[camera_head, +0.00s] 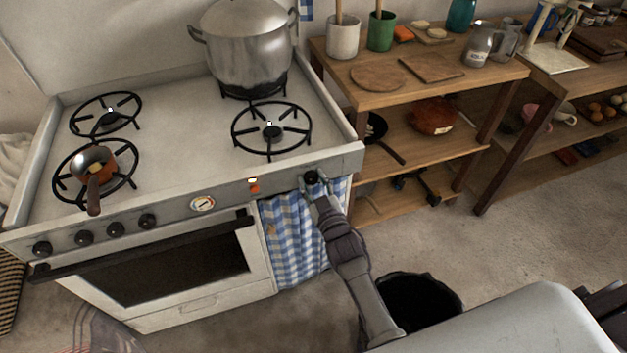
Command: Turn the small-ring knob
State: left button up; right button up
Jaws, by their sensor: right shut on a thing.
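The white stove (200,128) has a front panel with several black knobs; one knob (311,177) sits alone near the panel's right end. My right gripper (313,187) is shut on this right-end knob, its arm reaching up from below. The fingers cover part of the knob, so its marking and turn angle cannot be read. The other knobs, such as this one (147,220), stand in a row at the left. A small orange light (253,184) shows on the panel left of the gripper. My left gripper is not in view.
A large steel pot (250,48) stands on the back right ring. A small pan (92,160) sits on the front left ring, its handle over the front edge. The front right ring (270,131) is empty. A checked curtain (290,235) hangs below the panel; a black bucket (425,292) stands beside my arm.

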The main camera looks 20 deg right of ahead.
jog(key=n, duration=0.4)
jog(key=shift+f, duration=0.1)
jog(key=shift+a+n+b, duration=0.1)
jog(key=shift+n+b, duration=0.4)
jog(key=shift+n, duration=1.2)
jog(key=o, duration=1.1)
jog(key=shift+o, duration=0.2)
jog(key=s, duration=1.2)
jog(key=shift+d, duration=0.2)
